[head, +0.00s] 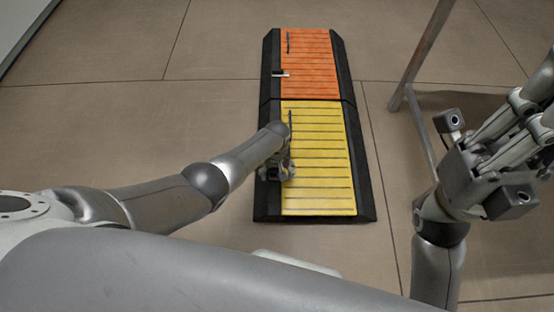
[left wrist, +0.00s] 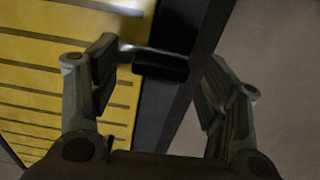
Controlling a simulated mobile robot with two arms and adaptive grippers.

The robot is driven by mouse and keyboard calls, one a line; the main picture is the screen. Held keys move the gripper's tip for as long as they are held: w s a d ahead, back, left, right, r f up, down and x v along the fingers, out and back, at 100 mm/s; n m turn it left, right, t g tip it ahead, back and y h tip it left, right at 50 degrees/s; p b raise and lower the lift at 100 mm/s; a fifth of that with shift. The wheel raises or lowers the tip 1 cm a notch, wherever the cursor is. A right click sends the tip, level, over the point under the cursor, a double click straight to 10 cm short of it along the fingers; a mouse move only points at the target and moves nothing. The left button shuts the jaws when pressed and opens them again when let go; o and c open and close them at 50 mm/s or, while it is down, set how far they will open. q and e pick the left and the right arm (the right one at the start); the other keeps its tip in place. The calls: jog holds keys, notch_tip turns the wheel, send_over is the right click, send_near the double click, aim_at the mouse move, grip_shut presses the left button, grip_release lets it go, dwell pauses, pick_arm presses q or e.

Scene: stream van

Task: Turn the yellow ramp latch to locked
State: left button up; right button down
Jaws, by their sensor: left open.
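The yellow ramp (head: 325,165) lies on the floor with black side edging. Its latch (left wrist: 160,66) shows in the left wrist view as a dark handle on a pale metal arm, lying over the ramp's black edge. My left gripper (head: 276,172) is over the ramp's left edge in the head view and hides the latch there. In the left wrist view the left gripper (left wrist: 159,78) is open, with the latch handle between its fingers and no clear contact. My right gripper (head: 525,105) is at the right, away from the ramp; its fingertips are not clear.
An orange ramp (head: 312,65) joins the far end of the yellow one and has its own latch (head: 281,73), a black grip on a pale arm. A metal stand leg (head: 420,55) rises on the right. The tiled floor (head: 110,130) left of the ramps is clear.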

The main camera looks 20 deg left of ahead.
pick_arm(q)
notch_tip(320, 180, up, 11)
jog(key=shift+r, duration=0.15)
dwell(0.6)
dwell(0.5)
